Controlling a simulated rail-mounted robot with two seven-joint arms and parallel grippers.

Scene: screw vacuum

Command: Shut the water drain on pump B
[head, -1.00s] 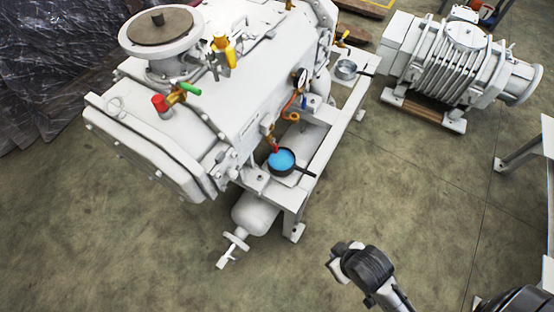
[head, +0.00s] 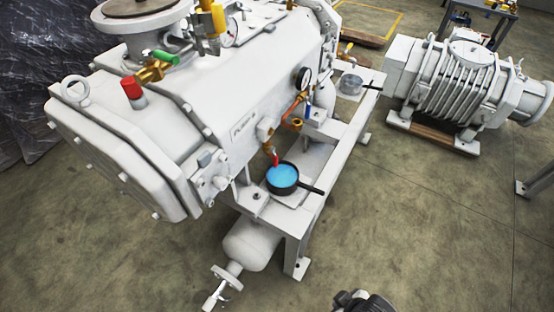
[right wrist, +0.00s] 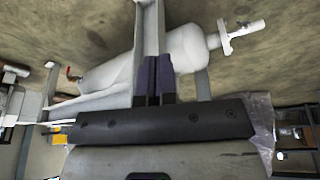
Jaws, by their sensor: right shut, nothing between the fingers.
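Pump B (head: 235,90) is the large white machine at the left of the head view. Its drain valve (head: 275,159) has a red handle and sits low on the pump's side. A dark pan (head: 283,178) holding blue water stands just below the valve. My right gripper (right wrist: 158,80) is shut and empty in the right wrist view. Only a dark part of my right arm shows at the bottom edge of the head view, well in front of the pan and apart from the pump. My left gripper is not in view.
A white frame (head: 319,185) supports the pump's side. A white cylindrical tank (head: 250,245) hangs below it and also shows in the wrist view (right wrist: 185,48). Another ribbed machine (head: 457,85) is at right. The floor between is clear.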

